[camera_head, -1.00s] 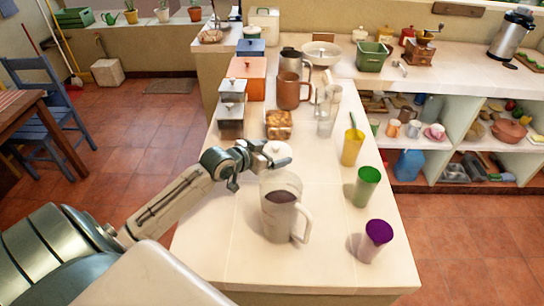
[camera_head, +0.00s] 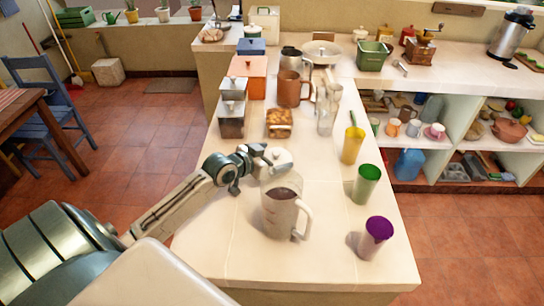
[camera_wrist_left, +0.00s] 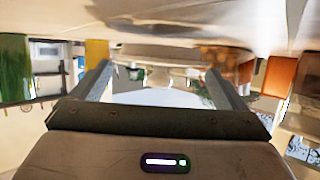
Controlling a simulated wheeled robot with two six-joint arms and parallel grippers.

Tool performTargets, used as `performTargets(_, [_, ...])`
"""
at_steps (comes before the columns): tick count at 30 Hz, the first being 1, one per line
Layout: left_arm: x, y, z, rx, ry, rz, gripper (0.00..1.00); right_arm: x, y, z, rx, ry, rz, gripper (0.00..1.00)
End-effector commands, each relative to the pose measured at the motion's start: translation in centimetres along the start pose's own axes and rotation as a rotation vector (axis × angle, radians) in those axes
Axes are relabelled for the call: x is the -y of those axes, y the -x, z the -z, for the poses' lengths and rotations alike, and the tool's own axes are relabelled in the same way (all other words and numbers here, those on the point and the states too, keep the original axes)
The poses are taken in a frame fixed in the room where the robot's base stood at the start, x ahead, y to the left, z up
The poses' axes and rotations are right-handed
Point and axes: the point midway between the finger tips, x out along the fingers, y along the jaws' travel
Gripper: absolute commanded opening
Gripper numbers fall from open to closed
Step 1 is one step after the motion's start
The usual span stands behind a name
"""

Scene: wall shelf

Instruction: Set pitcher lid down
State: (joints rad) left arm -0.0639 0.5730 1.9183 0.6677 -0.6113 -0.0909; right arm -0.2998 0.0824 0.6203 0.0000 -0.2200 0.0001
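The white pitcher lid (camera_head: 281,159) is between the fingers of my left gripper (camera_head: 268,157), beyond the pitcher on the counter. In the left wrist view a pale disc, the lid (camera_wrist_left: 160,98), spans the gap between the two fingers of my left gripper (camera_wrist_left: 160,85). The gripper looks shut on it. I cannot tell whether the lid touches the counter. The clear pitcher (camera_head: 283,216) stands upright nearer to me, with a dark drink inside and its handle to the right; its top is uncovered. My right gripper is not in view.
Yellow (camera_head: 352,146), green (camera_head: 366,185) and purple (camera_head: 377,236) cups stand along the counter's right side. A bread-like block (camera_head: 279,123), a glass (camera_head: 325,122) and a copper mug (camera_head: 293,88) stand beyond the lid. Bare counter (camera_head: 225,225) lies left of the pitcher.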

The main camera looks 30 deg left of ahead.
Motion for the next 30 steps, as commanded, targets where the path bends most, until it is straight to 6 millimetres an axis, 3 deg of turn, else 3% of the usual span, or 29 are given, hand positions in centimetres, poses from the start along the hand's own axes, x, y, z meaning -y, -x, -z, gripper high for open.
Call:
performTargets(1, [-0.1,-0.1,-1.4,0.02,0.022,-0.002,1.0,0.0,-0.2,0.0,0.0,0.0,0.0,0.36])
performTargets(4, [-0.1,-0.2,-1.6,0.022,0.025,-0.002,1.0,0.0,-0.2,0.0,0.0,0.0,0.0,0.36])
performTargets(13, [-0.1,0.6,-0.3,0.025,0.025,-0.003,1.0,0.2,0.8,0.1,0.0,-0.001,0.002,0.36])
performTargets(24, [-0.1,6.4,0.1,0.019,0.009,-0.002,1.0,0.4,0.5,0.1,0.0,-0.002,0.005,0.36])
performTargets(30, [0.0,9.4,0.5,0.018,0.005,-0.002,1.0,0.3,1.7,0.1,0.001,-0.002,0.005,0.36])
